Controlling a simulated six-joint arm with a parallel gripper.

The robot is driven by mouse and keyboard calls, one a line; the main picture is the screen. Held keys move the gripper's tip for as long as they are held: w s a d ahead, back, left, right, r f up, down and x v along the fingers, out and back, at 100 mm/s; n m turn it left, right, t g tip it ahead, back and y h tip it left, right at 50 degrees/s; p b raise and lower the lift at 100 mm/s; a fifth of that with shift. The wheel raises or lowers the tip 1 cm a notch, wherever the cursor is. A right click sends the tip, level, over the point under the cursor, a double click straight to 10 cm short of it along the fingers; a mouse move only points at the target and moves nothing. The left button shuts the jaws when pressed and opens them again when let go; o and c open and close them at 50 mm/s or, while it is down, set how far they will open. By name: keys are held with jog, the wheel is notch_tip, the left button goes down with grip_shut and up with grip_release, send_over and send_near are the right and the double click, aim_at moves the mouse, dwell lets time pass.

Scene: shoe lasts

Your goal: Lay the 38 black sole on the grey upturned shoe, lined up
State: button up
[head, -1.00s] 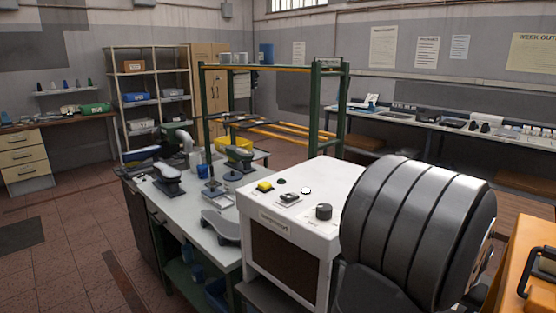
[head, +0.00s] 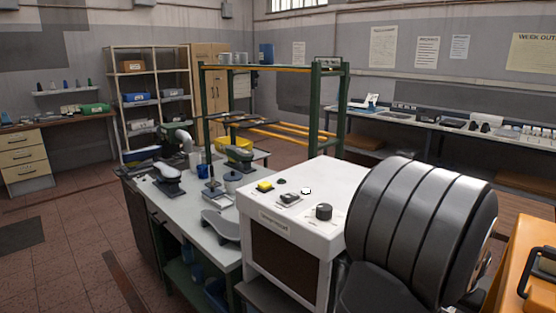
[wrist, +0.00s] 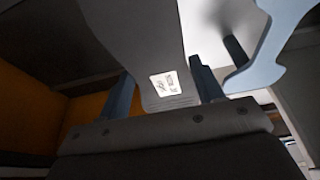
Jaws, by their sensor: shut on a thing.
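In the wrist view, my gripper (wrist: 163,88) is shut on a flat dark grey sole (wrist: 135,28) that runs away from the jaws. A white label (wrist: 164,85) on the sole sits between the fingers; its print is too small to read. In the head view, dark shoe forms stand on the white bench, one at left (head: 168,179) and one nearer the rack (head: 240,156). I cannot tell for sure which is the grey upturned shoe. My gripper and the held sole cannot be made out in the head view.
A white machine box (head: 300,195) with knobs stands at the bench's right end. A grey curved piece (head: 222,223) lies at the bench's front. A green-framed rack (head: 329,115) rises behind. A pale blue curved part (wrist: 268,55) is near the sole in the wrist view.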

jog(key=shift+f, duration=0.55)
dwell(0.5)
jog(key=o, duration=1.3)
jog(key=shift+r, duration=3.5)
